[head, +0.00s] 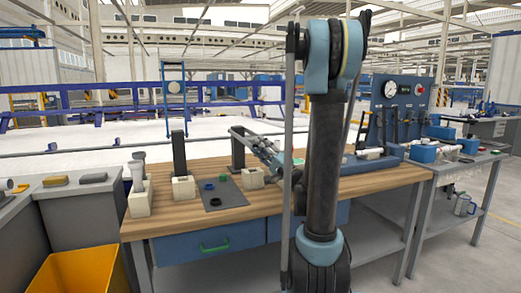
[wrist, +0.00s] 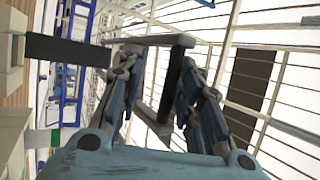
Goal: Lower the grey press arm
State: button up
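The grey press arm (wrist: 150,40) shows in the wrist view as a rectangular frame with a grey bar and a darker crossbar, beside a dark post (wrist: 65,50). My arm hides some of the bench.
A grey mat (head: 226,197) holds green and blue rings. A gauge panel (head: 402,100) stands at the back right. A yellow bin (head: 72,272) is at the front left.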

jog(key=shift+s+r, duration=0.1)
jog(key=shift+s, duration=0.05)
jog(key=s+d+f, duration=0.1)
jog(key=s+d, duration=0.8)
jog(key=s, duration=0.2)
jog(key=shift+d+f, duration=0.25)
dwell(0.7)
